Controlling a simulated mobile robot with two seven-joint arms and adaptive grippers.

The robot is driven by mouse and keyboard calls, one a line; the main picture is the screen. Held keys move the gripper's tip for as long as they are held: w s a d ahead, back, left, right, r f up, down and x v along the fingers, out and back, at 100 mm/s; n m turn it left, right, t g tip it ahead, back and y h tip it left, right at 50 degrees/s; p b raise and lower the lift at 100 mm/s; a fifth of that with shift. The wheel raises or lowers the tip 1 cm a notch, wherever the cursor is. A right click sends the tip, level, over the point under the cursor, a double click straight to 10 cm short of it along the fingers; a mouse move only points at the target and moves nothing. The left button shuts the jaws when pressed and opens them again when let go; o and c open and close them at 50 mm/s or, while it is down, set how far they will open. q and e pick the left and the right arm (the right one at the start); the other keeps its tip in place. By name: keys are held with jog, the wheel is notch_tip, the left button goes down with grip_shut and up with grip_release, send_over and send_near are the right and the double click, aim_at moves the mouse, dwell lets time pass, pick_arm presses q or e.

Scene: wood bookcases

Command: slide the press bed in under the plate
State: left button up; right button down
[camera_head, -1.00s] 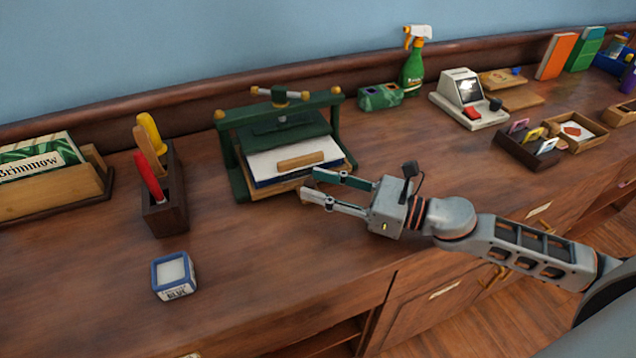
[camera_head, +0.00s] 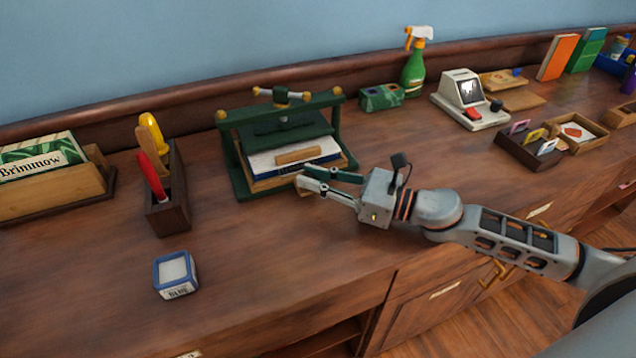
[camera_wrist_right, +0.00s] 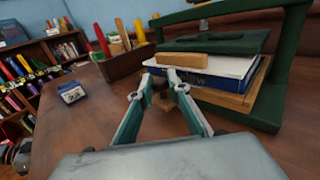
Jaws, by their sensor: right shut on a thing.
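The green press (camera_head: 226,150) stands on the counter, its dark green plate (camera_head: 290,134) raised under the top bar. The wooden press bed (camera_head: 262,186) lies below, partly in under the plate, its front part sticking out. On it lies a blue book with white pages (camera_head: 262,165) and a wooden block (camera_head: 297,155) on top. My right gripper (camera_head: 303,178) is at the bed's front edge, its fingers closed in on the bed's small front knob (camera_wrist_right: 181,88). The fingers partly hide the knob. The bed also shows in the right wrist view (camera_wrist_right: 234,102). My left gripper is out of view.
A dark holder (camera_head: 168,205) with red- and yellow-handled tools and a blue-white box (camera_head: 175,274) stand left of the press. A green box (camera_head: 381,97) and a spray bottle (camera_head: 413,68) stand behind right. The counter in front of the press is clear.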

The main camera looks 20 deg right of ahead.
aim_at(290, 163)
jog(key=shift+w, duration=1.2)
jog(key=shift+w+d+r, duration=0.1)
jog(key=shift+w, duration=0.1)
jog(key=c, duration=2.2)
grip_release()
jog(key=shift+o, duration=1.4)
jog(key=shift+w, duration=0.15)
jog(key=shift+s+d+f, duration=0.2)
jog(key=shift+s+d, duration=0.1)
jog(key=shift+s, duration=0.25)
jog(key=v, duration=1)
jog(key=shift+s+d+r, duration=0.1)
jog(key=shift+s+d, duration=0.15)
jog(key=shift+d, duration=0.05)
